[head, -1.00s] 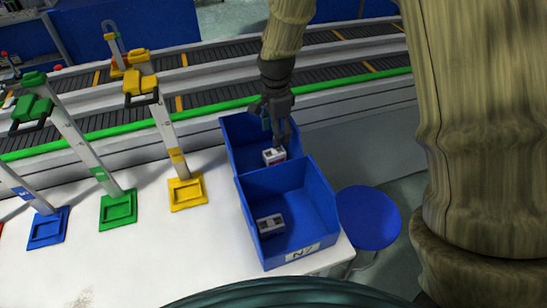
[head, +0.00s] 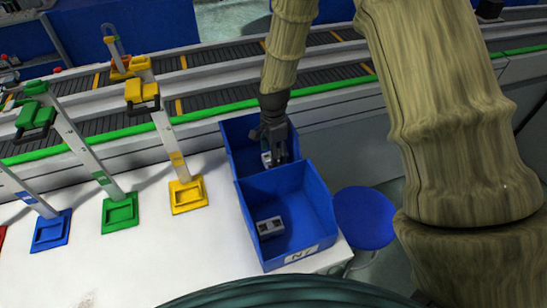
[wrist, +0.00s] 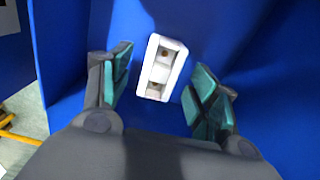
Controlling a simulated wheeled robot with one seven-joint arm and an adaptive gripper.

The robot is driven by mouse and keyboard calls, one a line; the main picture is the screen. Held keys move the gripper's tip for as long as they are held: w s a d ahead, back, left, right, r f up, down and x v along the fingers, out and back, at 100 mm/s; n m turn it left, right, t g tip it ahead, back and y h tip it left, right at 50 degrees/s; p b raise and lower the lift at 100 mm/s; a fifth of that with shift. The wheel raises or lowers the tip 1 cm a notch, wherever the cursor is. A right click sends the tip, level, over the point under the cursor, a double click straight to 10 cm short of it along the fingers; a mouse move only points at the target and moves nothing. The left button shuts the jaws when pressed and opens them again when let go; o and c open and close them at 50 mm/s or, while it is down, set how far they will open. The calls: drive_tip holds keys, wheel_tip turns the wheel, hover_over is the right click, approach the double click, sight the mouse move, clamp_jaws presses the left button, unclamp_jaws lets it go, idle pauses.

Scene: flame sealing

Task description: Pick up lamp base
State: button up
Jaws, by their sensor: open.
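A small white block with two square recesses, which looks like a lamp base (wrist: 162,68), lies in the rear blue bin. It also shows in the head view (head: 266,159), partly hidden by my gripper. My gripper (head: 273,150) reaches down into that bin. In the wrist view my gripper (wrist: 161,82) is open, with one teal-padded finger on each side of the white block and gaps between. A similar grey block (head: 270,227) lies in the front blue bin (head: 318,200).
The rear bin (head: 236,140) has walls close around my gripper. Yellow (head: 188,194), green (head: 120,210) and blue (head: 51,230) stands are on the white table (head: 165,255) at left. A conveyor (head: 215,88) runs behind. A round blue seat (head: 364,217) is at right.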

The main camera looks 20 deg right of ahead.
drive_tip(key=shift+f, duration=1.15)
drive_tip(key=shift+c, duration=0.4)
drive_tip(key=c, duration=1)
drive_tip(key=shift+r, duration=0.1)
drive_tip(key=shift+c, duration=0.2)
